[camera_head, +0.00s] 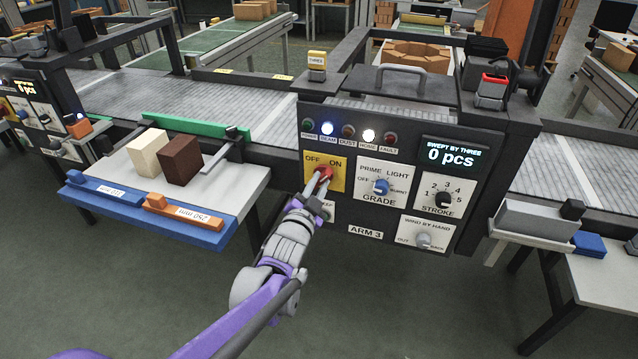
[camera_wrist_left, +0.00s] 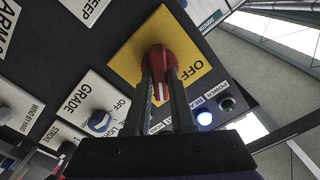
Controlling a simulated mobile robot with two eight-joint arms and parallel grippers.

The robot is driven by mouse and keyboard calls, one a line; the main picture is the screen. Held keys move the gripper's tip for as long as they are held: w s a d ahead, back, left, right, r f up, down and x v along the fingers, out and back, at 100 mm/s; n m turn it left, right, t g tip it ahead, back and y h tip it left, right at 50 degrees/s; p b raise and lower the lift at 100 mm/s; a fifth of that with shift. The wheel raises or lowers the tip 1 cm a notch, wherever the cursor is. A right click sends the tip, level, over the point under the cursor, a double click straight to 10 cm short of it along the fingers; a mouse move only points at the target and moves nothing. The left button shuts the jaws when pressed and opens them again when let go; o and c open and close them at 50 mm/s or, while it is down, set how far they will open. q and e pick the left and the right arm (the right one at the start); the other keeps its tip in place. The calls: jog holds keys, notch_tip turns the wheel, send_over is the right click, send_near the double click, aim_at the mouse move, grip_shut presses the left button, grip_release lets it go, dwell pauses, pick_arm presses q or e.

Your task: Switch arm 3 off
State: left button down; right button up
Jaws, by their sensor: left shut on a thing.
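The ARM 3 panel (camera_head: 365,232) faces me. On it is a yellow plate (camera_head: 338,184) marked OFF and ON, with a red knob (camera_head: 327,171). My left gripper (camera_head: 322,184) reaches up to this knob. In the left wrist view, the two fingers (camera_wrist_left: 158,92) of my left gripper are shut on the red knob (camera_wrist_left: 158,60), one on each side. A white mark shows on the knob between the fingers; which word it points to I cannot tell. The word ON is hidden in the wrist view. My right gripper is not in view.
Beside the knob are a blue GRADE knob (camera_head: 380,187), a black STROKE knob (camera_head: 442,198) and a grey hand-wind knob (camera_head: 423,240). The BEAM and HOME lamps are lit. The display (camera_head: 452,155) reads 0 pcs. A side table (camera_head: 225,195) with two blocks stands left.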

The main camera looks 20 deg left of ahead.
pick_arm(q)
jog(key=n, duration=0.8)
jog(key=shift+a+p, duration=0.1)
jog(key=shift+p, duration=0.3)
jog(key=n, duration=0.4)
jog(key=shift+n, duration=2.1)
jog(key=c, duration=0.8)
grip_release()
jog(key=shift+o, duration=0.2)
jog(key=shift+s, duration=0.15)
